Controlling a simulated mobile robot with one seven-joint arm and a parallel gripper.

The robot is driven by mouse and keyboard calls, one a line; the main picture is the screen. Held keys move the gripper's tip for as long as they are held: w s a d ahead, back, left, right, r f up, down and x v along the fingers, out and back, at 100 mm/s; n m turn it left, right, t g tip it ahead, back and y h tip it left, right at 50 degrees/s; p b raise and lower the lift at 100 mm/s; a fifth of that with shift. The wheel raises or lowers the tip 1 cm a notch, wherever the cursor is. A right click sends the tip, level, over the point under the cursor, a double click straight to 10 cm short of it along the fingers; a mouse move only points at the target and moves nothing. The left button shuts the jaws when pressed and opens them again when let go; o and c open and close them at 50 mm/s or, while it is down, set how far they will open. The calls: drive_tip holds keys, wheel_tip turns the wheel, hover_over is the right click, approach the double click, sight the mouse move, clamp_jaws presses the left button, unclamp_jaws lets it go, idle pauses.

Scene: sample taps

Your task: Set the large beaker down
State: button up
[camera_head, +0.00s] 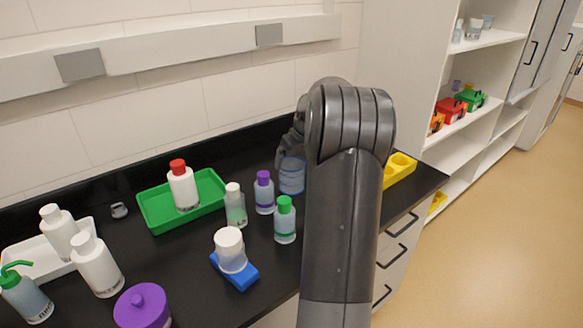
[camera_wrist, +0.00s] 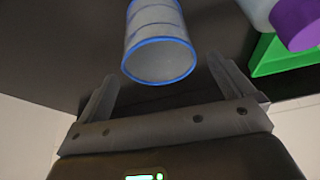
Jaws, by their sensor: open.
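The large beaker (camera_head: 292,177) is clear with blue markings and a blue rim. It appears upright on the black worktop, just left of my arm in the head view. In the wrist view the beaker (camera_wrist: 160,45) shows its open rim, between and just beyond the fingertips. My gripper (camera_wrist: 162,70) is open, with one finger to each side of the beaker and visible gaps. In the head view my gripper (camera_head: 290,148) is partly hidden by my own arm, just above and behind the beaker.
A purple-capped bottle (camera_head: 264,192) stands close left of the beaker, with a green-capped bottle (camera_head: 285,220) in front. A green tray (camera_head: 150,211) holds a red-capped bottle (camera_head: 184,188). A white-lidded container (camera_head: 231,252) sits on a blue block. A yellow rack (camera_head: 400,169) is right of my arm.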

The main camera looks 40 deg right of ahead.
drive_tip(key=v, duration=0.5)
drive_tip(key=s+a+r, duration=0.3)
drive_tip(key=a, duration=0.5)
drive_tip(key=s+a+r, duration=0.3)
drive_tip(key=s+a, duration=0.1)
drive_tip(key=a, duration=0.5)
drive_tip(key=s+a+r, duration=0.2)
drive_tip(key=s+a, duration=0.1)
drive_tip(key=a, duration=0.5)
drive_tip(key=s+a+f, duration=0.2)
drive_tip(key=s+a, duration=0.4)
drive_tip(key=s, duration=0.3)
drive_tip(key=s+a+f+n+t, duration=0.1)
drive_tip(key=s+a+f, duration=0.1)
drive_tip(key=s+a, duration=0.4)
drive_tip(key=s, duration=0.3)
drive_tip(key=shift+s+a, duration=0.3)
drive_tip(key=shift+a, duration=0.05)
